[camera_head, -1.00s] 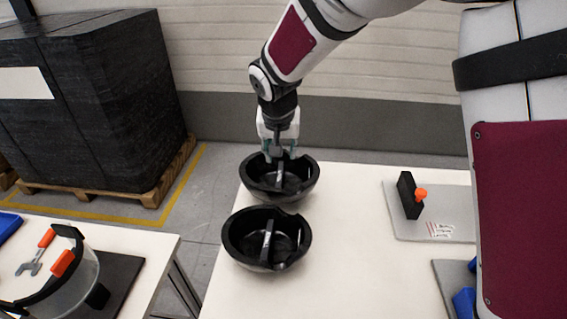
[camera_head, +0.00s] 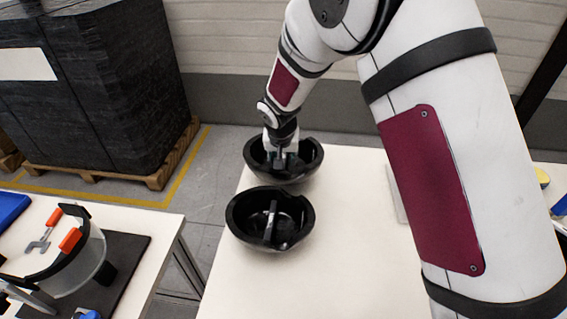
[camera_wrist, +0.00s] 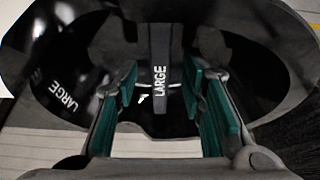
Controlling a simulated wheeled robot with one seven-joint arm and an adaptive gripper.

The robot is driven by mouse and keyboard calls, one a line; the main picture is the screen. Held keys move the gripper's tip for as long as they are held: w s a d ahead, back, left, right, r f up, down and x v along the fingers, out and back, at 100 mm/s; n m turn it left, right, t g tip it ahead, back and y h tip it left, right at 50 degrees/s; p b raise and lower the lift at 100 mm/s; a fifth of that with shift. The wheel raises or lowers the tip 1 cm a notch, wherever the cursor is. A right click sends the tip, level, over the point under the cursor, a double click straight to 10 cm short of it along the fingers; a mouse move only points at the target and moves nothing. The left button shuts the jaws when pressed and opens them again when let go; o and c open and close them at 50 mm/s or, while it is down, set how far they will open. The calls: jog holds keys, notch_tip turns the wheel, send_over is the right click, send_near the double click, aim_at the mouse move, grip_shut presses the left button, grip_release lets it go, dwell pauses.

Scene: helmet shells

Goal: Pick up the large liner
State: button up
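The large liner (camera_head: 309,172) is a black bowl with a raised bar across its inside, at the far end of the white table. In the wrist view the bar (camera_wrist: 160,60) reads LARGE, and the word also shows on the bowl's wall (camera_wrist: 62,96). My gripper (camera_head: 280,160) points down into this bowl. In the wrist view its teal-padded fingers (camera_wrist: 162,88) are apart, one on each side of the bar, with gaps showing between pads and bar. The bowl's far inside is partly hidden by my gripper.
A second black bowl with a bar (camera_head: 243,237) stands just nearer on the white table (camera_head: 340,270), close to the first. A black-wrapped pallet load (camera_head: 95,95) stands behind. My arm hides the table's right side.

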jog(key=shift+w+f, duration=0.2)
jog(key=shift+f, duration=0.2)
grip_shut()
